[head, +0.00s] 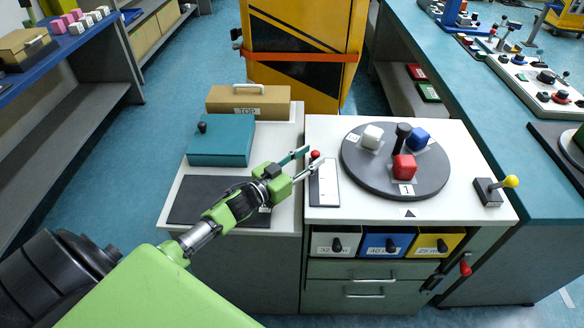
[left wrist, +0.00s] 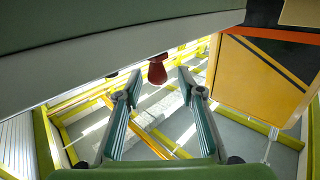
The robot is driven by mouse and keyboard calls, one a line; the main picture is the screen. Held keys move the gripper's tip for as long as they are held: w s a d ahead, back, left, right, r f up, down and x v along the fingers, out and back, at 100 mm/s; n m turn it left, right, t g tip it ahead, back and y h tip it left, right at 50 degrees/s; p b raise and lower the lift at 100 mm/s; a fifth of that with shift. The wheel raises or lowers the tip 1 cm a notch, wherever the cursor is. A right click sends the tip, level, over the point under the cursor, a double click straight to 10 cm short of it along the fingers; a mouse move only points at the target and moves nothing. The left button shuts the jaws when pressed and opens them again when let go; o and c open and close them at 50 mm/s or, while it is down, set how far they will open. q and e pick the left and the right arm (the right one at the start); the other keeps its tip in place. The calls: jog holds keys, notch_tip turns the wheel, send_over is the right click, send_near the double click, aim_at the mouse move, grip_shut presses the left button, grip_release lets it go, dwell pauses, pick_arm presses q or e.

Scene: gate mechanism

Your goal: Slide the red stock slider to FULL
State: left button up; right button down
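The red stock slider knob (head: 315,155) is at the far end of a narrow white plate (head: 328,183) on the left part of the white cabinet top. Any FULL marking on the plate is too small to read. My left gripper (head: 305,163) is open, with its fingertips beside the knob. In the left wrist view the red knob (left wrist: 157,72) appears between the spread tips of my left gripper (left wrist: 158,82), with gaps on both sides. My right gripper is not in view.
A dark turntable (head: 430,180) with white, blue and red blocks stands right of the slider. A teal box (head: 222,142) and a tan box (head: 250,102) are at the left. A yellow-knobbed lever (head: 490,190) is at the right edge.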

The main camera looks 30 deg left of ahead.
pick_arm(q)
jog(key=v, duration=0.9)
jog(key=shift+s, duration=0.2)
jog(key=shift+a, duration=0.1)
